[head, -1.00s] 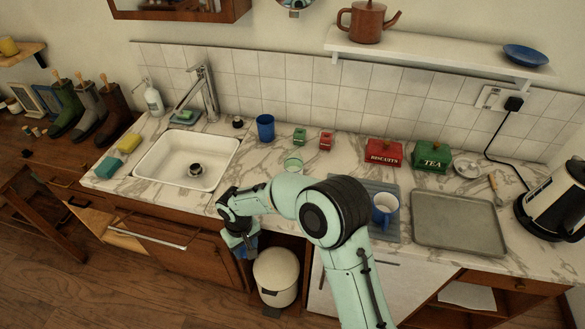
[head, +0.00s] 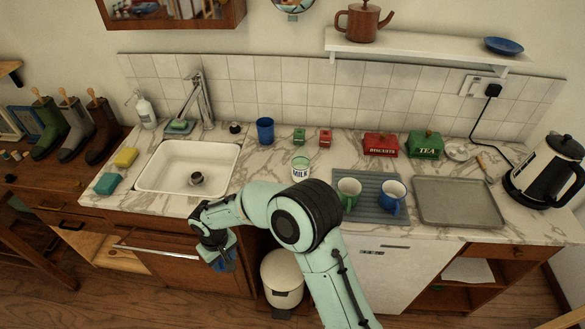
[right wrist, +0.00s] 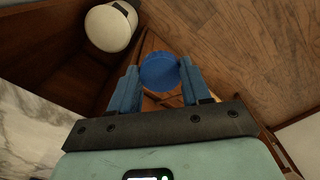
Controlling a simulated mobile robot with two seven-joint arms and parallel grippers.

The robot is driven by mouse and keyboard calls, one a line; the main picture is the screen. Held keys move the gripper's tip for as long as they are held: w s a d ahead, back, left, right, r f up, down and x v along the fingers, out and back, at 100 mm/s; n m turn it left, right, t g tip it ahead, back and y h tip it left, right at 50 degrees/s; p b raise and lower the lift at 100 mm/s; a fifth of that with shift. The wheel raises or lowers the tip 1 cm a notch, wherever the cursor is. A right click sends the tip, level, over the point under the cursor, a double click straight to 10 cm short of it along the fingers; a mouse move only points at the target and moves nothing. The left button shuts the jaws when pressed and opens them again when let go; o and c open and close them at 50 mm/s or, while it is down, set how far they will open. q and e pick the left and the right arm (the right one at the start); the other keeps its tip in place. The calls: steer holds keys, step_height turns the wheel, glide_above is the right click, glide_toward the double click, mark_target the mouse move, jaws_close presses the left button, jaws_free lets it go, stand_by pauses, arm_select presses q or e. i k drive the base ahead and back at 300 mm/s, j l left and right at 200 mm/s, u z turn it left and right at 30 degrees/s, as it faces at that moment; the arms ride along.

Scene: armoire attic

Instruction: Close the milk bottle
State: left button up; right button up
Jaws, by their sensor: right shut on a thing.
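The milk bottle (head: 300,168), white with a MILK label, stands on the marble counter right of the sink. Its lower part is partly hidden behind my right arm, and I see no cap on its top. My right gripper (head: 224,262) hangs in front of the counter edge, below and left of the bottle. In the right wrist view its blue fingers (right wrist: 159,88) are shut on a round blue cap (right wrist: 159,72). My left gripper is not in view.
A green mug (head: 348,193) and a blue mug (head: 392,195) stand on a grey mat right of the bottle. A blue cup (head: 265,130) and two small shakers stand behind it. The sink (head: 187,168) is to the left. A white bin (head: 282,279) stands below the counter.

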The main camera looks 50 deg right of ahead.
mark_target(301, 159)
steer(key=z, duration=2.55)
